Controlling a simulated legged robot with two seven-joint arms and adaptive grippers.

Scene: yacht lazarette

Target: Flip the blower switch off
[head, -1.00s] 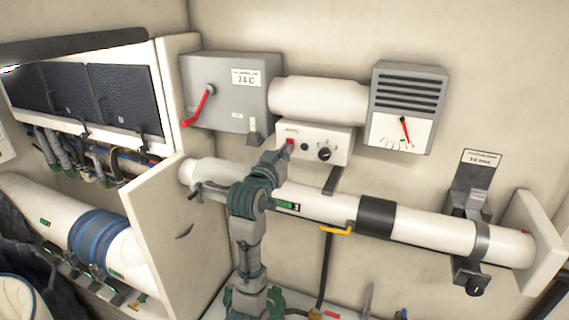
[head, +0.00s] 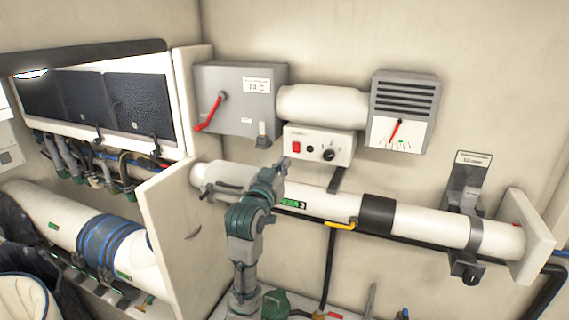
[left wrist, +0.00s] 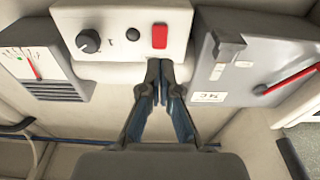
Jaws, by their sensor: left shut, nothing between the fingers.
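The blower switch is a red rocker (head: 296,147) at the left of a white control box (head: 337,148) on the wall. It also shows in the left wrist view as a red rocker (left wrist: 160,36). My left gripper (head: 280,169) is shut and empty, just below the box and a little left of the switch in the head view. In the left wrist view its fingertips (left wrist: 160,64) meet below the rocker, at the box's edge, with a gap to the rocker. My right gripper is not in view.
A black knob (head: 328,155) sits right of the switch. A grey box with a red lever (head: 210,113) is up left, and a vented gauge (head: 400,128) up right. A long white tube (head: 330,204) runs below the control box, behind my left arm.

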